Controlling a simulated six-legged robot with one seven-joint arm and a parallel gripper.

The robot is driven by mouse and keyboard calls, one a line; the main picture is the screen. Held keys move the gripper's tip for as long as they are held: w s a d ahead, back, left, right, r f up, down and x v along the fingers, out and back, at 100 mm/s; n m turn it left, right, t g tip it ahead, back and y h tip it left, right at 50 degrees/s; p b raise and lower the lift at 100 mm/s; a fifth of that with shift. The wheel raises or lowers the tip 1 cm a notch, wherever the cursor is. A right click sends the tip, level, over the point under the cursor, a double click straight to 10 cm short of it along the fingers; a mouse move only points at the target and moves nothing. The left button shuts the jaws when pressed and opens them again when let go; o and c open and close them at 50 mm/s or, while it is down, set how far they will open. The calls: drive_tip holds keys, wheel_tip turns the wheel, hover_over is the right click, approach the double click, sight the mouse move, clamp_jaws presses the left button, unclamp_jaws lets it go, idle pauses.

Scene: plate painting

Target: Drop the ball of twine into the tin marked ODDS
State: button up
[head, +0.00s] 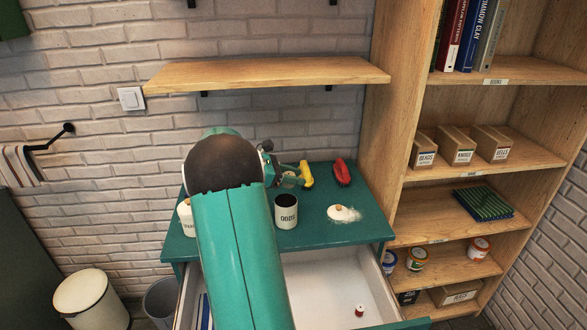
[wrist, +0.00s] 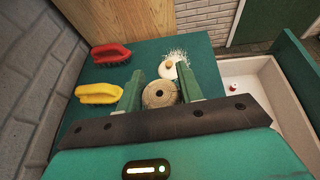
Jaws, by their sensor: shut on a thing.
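The ball of twine (wrist: 159,94), a tan roll with a dark hole, sits between the two green fingers of my gripper (wrist: 161,82) in the wrist view. My gripper is shut on it. In the head view my gripper (head: 290,176) is over the green cabinet top, mostly hidden behind my arm, just behind the white tin marked ODDS (head: 286,211). The tin stands upright with its dark open mouth up. I cannot make out the tin in the wrist view.
A second white tin (head: 187,219) is partly hidden by my arm. A yellow brush (head: 306,174) and a red brush (head: 342,171) lie behind. A white knobbed object (head: 341,213) sits in spilled white powder. The open drawer (head: 320,275) holds a red spool (head: 360,310). A shelf (head: 265,75) hangs above.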

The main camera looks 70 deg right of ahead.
drive_tip(key=shift+f, duration=0.25)
drive_tip(key=o, duration=1.1)
drive_tip(key=v, duration=1.4)
drive_tip(key=shift+a+f, duration=0.1)
